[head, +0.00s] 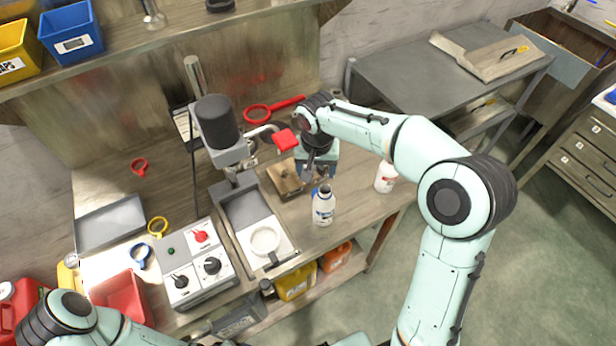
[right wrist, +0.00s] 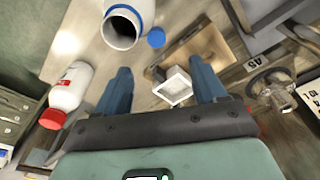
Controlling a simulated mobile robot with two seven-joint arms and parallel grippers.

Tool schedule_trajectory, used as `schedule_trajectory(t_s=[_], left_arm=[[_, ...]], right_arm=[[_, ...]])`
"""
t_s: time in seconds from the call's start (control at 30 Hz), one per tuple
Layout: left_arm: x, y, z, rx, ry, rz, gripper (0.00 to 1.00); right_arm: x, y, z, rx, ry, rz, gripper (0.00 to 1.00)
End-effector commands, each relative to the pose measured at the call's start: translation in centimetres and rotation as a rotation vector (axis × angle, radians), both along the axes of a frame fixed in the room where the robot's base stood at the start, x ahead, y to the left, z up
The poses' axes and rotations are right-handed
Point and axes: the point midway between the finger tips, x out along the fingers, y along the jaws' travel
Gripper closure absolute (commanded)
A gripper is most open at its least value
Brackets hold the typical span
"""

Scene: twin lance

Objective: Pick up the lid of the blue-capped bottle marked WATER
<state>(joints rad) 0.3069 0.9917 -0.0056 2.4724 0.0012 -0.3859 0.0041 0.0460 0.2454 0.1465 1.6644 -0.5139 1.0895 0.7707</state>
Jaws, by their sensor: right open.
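A white bottle with a blue label (head: 323,210) stands on the bench, its dark mouth open; I cannot read its marking. It also shows in the right wrist view (right wrist: 122,30), with a blue rim band. A round blue lid (right wrist: 156,38) lies on the bench beside it, apart from the bottle; in the head view it is mostly hidden behind the bottle neck. My right gripper (head: 318,172) is open and empty, pointing down above the bench behind the bottle. In the right wrist view its blue fingers (right wrist: 162,80) are spread, with the lid beyond them. My left gripper is out of view.
A wooden block (head: 285,180) lies left of the gripper, and a small white square piece (right wrist: 174,85) shows between the fingers. A press (head: 222,135) and a control box (head: 197,265) stand at left.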

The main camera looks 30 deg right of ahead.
Motion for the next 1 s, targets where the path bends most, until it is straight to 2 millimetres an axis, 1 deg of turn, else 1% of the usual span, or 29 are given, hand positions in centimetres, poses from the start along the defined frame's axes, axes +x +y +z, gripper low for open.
schedule_trajectory(t_s=[0.07, 0.13, 0.43, 0.53, 0.73, 0.9, 1.0], left_arm=[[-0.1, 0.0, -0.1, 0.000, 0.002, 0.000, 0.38], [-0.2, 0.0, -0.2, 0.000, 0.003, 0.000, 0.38], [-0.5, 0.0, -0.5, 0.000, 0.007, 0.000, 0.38], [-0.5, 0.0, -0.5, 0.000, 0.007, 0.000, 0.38], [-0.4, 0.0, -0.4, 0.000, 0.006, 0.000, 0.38], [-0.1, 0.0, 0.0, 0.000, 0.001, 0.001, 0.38], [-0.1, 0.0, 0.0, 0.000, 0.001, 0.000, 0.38]], right_arm=[[0.0, -0.1, 0.0, -0.003, 0.000, -0.003, 0.30], [0.0, -0.2, -0.5, -0.005, 0.002, -0.006, 0.30], [0.4, -0.6, -6.1, -0.005, 0.005, -0.005, 0.30], [0.6, -0.6, -7.3, -0.004, 0.002, -0.007, 0.30], [0.7, -0.9, -8.5, -0.005, 0.002, -0.006, 0.30], [0.5, -1.6, -11.0, -0.004, 0.004, -0.008, 0.30], [0.7, -1.6, -12.3, -0.004, 0.002, -0.005, 0.30]])
